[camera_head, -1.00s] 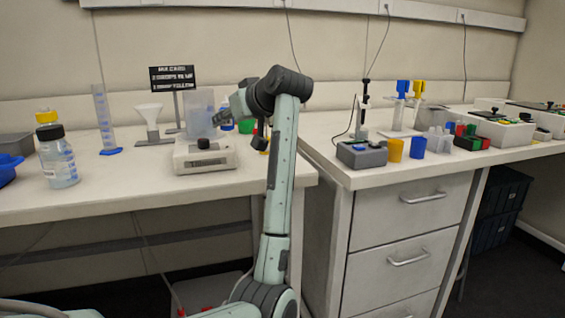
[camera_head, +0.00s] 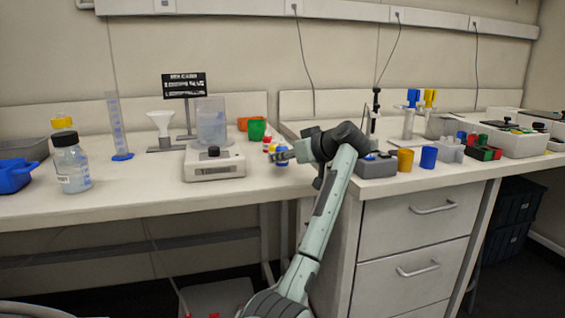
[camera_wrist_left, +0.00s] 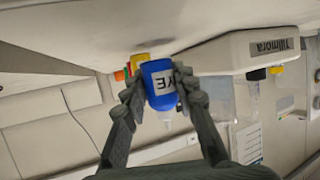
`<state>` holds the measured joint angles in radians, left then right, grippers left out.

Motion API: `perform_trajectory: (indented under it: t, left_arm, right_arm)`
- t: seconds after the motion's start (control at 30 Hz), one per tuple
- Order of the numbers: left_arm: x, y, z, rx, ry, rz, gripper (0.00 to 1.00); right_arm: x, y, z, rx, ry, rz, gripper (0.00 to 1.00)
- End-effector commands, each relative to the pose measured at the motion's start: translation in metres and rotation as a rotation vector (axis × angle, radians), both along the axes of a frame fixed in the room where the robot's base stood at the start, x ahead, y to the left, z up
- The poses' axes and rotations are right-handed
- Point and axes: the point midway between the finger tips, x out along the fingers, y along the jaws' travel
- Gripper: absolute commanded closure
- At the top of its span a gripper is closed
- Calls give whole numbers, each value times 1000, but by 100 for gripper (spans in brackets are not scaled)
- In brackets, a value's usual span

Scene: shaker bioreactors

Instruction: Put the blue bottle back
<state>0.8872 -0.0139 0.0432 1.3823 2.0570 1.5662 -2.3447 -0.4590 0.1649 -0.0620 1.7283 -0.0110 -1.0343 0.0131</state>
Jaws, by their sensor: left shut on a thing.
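My left gripper (camera_head: 284,156) is shut on the blue bottle (camera_wrist_left: 160,84), a small dropper bottle with a white label and a pale nozzle. In the left wrist view the fingers (camera_wrist_left: 158,95) are on either side of its body. In the head view the blue bottle (camera_head: 281,154) is small and partly hidden by the gripper, over the right part of the left bench. A yellow bottle (camera_wrist_left: 139,61) shows just behind it in the wrist view, with red and green things beside it. I cannot tell whether the blue bottle touches the bench.
A green cup (camera_head: 257,130) and an orange cup (camera_head: 246,122) are behind. A grey box (camera_head: 376,167), a yellow cup (camera_head: 405,160) and a blue cup (camera_head: 428,157) stand on the right bench.

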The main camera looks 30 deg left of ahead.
Motion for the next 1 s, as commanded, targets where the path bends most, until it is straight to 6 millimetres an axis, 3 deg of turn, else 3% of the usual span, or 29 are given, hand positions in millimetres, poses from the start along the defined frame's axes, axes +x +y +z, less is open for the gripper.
perform_trajectory:
  t: [0.13, 0.7, 0.73, 0.9, 1.0]
  left_arm:
    - [0, 1, -16, 1, 0, 1, 96]
    - [0, 0, -19, 0, 1, 0, 96]
    - [0, 0, -20, 0, 1, 0, 72]
    - [0, 0, -20, 0, 0, 0, 52]
    - [0, 0, -20, 0, 0, 0, 52]
  right_arm:
    - [2, 0, 0, -1, -6, 2, 60]
    - [-5, -3, -9, -9, 10, 9, 60]
    - [-6, -3, -11, -9, 13, 10, 60]
    - [-6, -3, -12, -10, 12, 11, 60]
    - [-5, -3, -11, -9, 10, 11, 60]
